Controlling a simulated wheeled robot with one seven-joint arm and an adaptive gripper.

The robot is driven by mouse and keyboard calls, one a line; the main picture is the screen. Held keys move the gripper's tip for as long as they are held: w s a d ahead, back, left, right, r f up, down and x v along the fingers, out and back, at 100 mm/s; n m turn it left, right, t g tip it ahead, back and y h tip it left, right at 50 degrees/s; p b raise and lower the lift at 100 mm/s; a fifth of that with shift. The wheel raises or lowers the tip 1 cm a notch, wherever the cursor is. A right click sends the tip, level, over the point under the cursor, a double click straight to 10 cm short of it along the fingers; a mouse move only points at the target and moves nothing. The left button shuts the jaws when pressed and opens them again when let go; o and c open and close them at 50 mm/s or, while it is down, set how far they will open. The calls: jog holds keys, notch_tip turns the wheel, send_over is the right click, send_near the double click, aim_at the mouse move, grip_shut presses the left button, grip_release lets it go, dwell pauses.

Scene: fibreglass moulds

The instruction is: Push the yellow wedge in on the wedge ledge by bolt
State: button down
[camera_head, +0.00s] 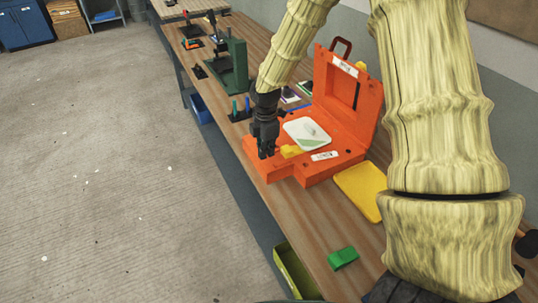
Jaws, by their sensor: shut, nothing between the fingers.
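A yellow wedge (291,151) sits on the near left part of an orange mould (318,169), beside a white panel (308,132) set in the mould. My gripper (265,153) is shut and empty, pointing down over the mould's left end, just left of the wedge. I cannot tell whether the fingers touch the wedge or the mould. The ledge is too small to make out, and I cannot make out a bolt near it. The mould's orange upper half (345,95) stands raised behind.
A yellow tray (362,190) lies right of the mould. A green block (343,258) lies on the wooden bench (300,222) nearer me. A green press-like stand (233,68) stands farther back. An olive bin (294,272) is below the bench's left edge. The floor at left is open.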

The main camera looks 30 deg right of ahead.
notch_tip(320, 180, up, 8)
jog(key=b, duration=0.1)
jog(key=shift+f+b, duration=0.2)
jog(key=shift+b, duration=0.15)
jog(key=s+a+f+m+y+p, duration=0.1)
jog(key=s+a+f+m, duration=0.4)
jog(key=f, duration=0.5)
jog(key=s+a+f+m+p, duration=0.1)
jog(key=s+a+f+m, duration=0.2)
jog(key=s+a+f, duration=0.6)
jog(key=s+f+m+p, duration=0.1)
jog(key=s+f+m, duration=0.2)
jog(key=s, duration=0.4)
jog(key=s+f+m+p, duration=0.1)
jog(key=s+f+m, duration=0.2)
jog(key=s, duration=0.4)
jog(key=s+f+m+h, duration=0.1)
jog(key=s+f+m, duration=0.2)
jog(key=s+f, duration=0.2)
jog(key=s+d, duration=0.1)
jog(key=s, duration=0.2)
jog(key=shift+f+m+p, duration=0.25)
jog(key=shift+m+p, duration=0.05)
jog(key=shift+p, duration=0.1)
